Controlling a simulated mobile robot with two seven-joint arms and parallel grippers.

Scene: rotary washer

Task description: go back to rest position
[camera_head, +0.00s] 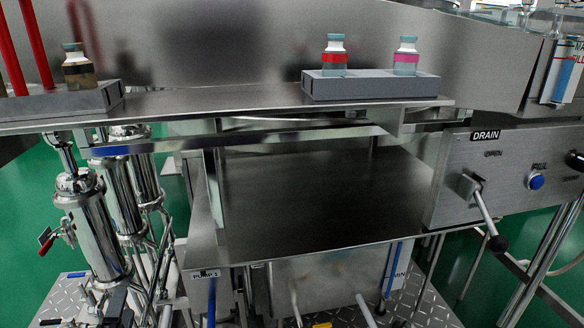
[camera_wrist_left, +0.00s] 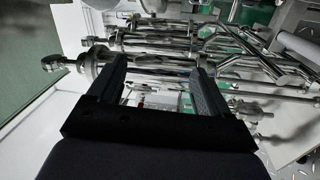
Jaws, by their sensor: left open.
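My left gripper (camera_wrist_left: 158,70) shows in the left wrist view, with its two dark fingers spread apart. It is open and nothing sits between the fingers. Behind the fingers are polished steel pipes and cylinders (camera_wrist_left: 150,45); I cannot tell how far away they are. In the head view I cannot make out either gripper. My right gripper is in neither view.
A steel shelf (camera_head: 210,103) holds a grey rack (camera_head: 370,86) with a red-banded vial (camera_head: 335,58) and a pink-banded vial (camera_head: 405,60). A dark-labelled vial (camera_head: 78,72) stands left. A DRAIN panel (camera_head: 510,180) with a lever is right. The lower steel surface (camera_head: 310,190) is clear.

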